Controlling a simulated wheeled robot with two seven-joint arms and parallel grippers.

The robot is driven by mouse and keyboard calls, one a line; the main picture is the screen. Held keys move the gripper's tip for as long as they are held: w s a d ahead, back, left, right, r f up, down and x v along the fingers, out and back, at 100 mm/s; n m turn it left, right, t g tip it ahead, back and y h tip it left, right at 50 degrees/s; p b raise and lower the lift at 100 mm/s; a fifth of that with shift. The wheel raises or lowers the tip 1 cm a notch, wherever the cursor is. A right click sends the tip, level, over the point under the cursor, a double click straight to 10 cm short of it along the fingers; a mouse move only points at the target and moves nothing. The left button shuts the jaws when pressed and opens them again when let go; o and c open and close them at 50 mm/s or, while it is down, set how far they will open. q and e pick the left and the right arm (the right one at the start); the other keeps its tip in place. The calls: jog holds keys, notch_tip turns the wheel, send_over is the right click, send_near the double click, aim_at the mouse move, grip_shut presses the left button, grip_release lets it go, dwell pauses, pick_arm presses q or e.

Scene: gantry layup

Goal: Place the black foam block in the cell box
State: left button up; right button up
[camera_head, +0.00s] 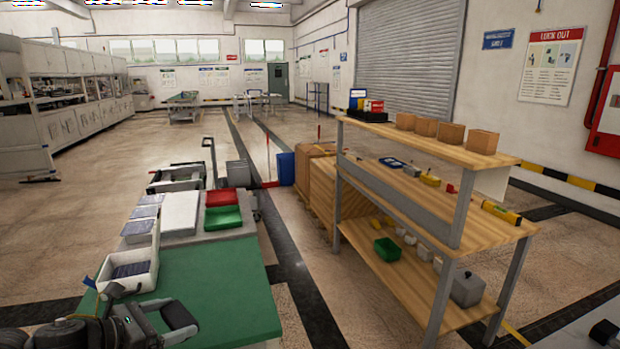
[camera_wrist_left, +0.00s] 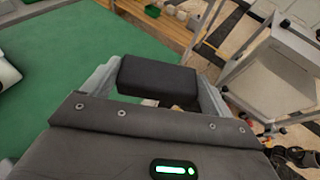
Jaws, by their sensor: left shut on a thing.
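The black foam block (camera_wrist_left: 157,78) sits between the two grey fingers of my left gripper (camera_wrist_left: 158,92) in the left wrist view. In the head view my left gripper (camera_head: 165,322) is at the bottom left, over the near part of the green table top, with the block (camera_head: 180,314) held above it. A white open box (camera_head: 148,282) with dark flat cells inside stands on the green table, beyond and to the left of the gripper. The block is outside this box.
Red (camera_head: 220,197) and green (camera_head: 223,218) trays and a white panel (camera_head: 181,213) lie at the green table's (camera_head: 225,285) far end. A wooden shelf bench (camera_head: 400,268) stands to the right, across an aisle. The green table's right part is clear.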

pick_arm(q)
jog(key=s+d+f+m+g+h, duration=0.1)
jog(key=s+d+m+g+h, duration=0.1)
jog(key=s+d, duration=0.6)
jog(key=shift+s+f+m+g+h, duration=0.4)
jog(key=shift+s+m+g, duration=0.1)
jog(key=shift+s, duration=0.15)
jog(key=shift+s+a+f, duration=0.1)
jog(key=shift+a, duration=0.05)
